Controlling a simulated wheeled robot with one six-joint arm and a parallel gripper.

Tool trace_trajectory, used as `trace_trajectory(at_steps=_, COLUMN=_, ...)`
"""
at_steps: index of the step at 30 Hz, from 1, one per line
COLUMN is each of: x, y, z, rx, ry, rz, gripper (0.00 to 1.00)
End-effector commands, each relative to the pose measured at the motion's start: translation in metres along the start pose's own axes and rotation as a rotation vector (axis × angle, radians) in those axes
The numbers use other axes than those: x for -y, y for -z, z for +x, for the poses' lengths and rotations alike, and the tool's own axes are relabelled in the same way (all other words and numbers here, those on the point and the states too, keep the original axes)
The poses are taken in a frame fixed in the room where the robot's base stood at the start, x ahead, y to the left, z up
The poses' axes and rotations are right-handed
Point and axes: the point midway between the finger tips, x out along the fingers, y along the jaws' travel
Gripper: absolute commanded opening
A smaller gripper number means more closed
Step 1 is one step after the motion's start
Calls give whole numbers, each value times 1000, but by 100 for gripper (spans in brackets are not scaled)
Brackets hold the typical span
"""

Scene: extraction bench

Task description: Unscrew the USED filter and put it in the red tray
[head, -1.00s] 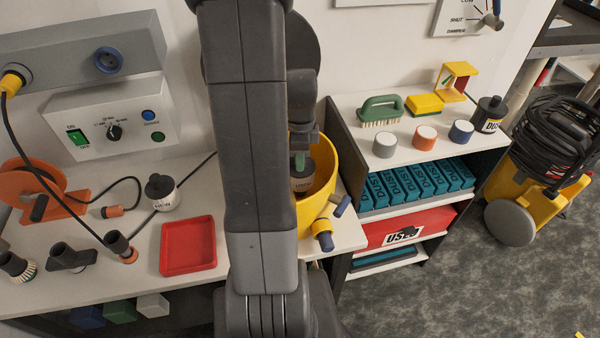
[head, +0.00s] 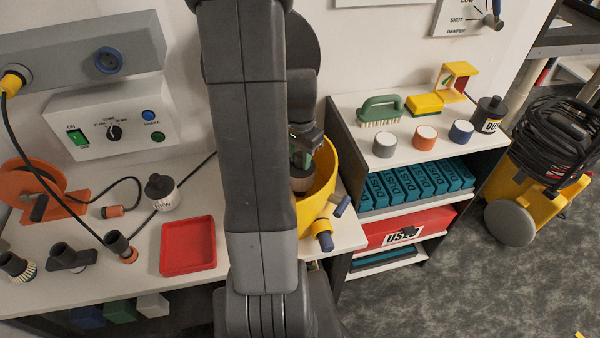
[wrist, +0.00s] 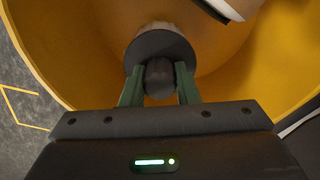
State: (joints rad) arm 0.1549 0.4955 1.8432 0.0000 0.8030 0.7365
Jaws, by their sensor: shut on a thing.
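The used filter (head: 302,184) is inside the yellow drum (head: 322,185), partly hidden behind my arm in the head view. My gripper (head: 301,152) is above it, with its green fingers pointing down. In the wrist view, my gripper (wrist: 160,85) is shut on the round knob of the filter's dark cap (wrist: 160,47), one finger on each side. Whether the filter is still threaded in place cannot be told. The red tray (head: 188,246) lies empty on the bench, left of my arm.
A filter marked NEW (head: 163,193) stands behind the tray. An orange cord reel (head: 35,190) and dark nozzles (head: 70,257) are at the left. A shelf unit (head: 345,150) with a red USED bin (head: 425,230) stands right of the drum.

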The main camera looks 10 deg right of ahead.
Motion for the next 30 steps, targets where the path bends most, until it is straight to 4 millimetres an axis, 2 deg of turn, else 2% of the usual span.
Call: trace_trajectory(at_steps=30, x=0, y=0, z=-1, rx=0, ry=0, rz=-1133, gripper=1)
